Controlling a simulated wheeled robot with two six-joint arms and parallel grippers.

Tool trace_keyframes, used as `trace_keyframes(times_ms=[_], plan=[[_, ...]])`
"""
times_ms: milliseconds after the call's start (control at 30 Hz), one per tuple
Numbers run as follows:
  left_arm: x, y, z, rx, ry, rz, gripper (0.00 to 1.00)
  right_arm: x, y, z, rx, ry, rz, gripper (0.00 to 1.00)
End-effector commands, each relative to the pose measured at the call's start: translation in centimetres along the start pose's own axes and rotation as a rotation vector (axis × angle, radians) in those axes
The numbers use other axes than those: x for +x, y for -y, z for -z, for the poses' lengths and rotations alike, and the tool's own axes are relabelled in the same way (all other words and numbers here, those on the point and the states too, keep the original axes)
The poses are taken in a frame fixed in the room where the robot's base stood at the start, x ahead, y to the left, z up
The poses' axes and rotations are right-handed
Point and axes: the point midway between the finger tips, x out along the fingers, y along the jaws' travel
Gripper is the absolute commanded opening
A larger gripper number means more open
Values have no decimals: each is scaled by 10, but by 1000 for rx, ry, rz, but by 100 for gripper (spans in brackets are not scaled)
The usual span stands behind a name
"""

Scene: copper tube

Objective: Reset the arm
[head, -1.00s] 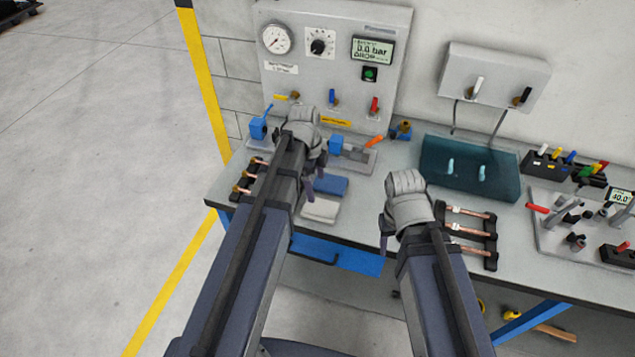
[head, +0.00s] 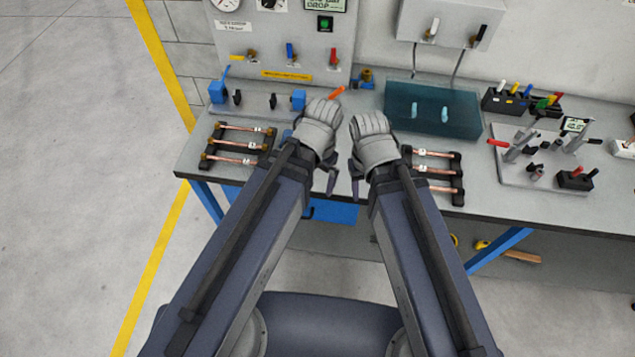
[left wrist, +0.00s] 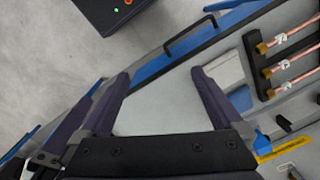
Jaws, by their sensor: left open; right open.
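My left gripper (head: 330,178) and my right gripper (head: 357,180) hang close together over the bench's front edge in the head view, with a small gap between them. In the left wrist view my left gripper (left wrist: 160,80) has its two dark fingers wide apart and nothing between them. My right gripper is also open, and I see nothing in it. Copper tubes (head: 236,146) lie on a black rack left of my left gripper. More copper tubes (head: 435,171) lie on a rack right of my right gripper. A copper tube rack (left wrist: 268,67) also shows in the left wrist view.
The grey workbench (head: 350,92) has a fixture with blue end blocks (head: 217,91), a teal tray (head: 432,115) and a metal plate with clamps (head: 540,158). A gauge panel (head: 285,30) stands behind. A white pad (left wrist: 224,68) lies near the front edge.

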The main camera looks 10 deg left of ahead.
Motion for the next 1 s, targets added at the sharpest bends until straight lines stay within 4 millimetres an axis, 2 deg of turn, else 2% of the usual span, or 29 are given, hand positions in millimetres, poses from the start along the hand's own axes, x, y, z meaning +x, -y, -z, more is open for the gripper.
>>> trace_keyframes(times_ms=[33,200,567,667,900,1000], plan=[[0,-8,-6,-49,3,9,100,0,0,0,0,0,0,52],[-1,-17,-12,-163,6,29,100,0,0,0,0,0,0,52],[2,-18,-12,-180,6,31,100,2,0,0,0,0,0,52],[13,-19,-11,-179,6,31,100,13,1,1,0,0,0,52],[54,-21,-8,-178,6,31,100,55,5,3,-1,0,-1,52],[56,-21,-8,-178,6,31,100,56,5,3,-2,0,-1,52]])
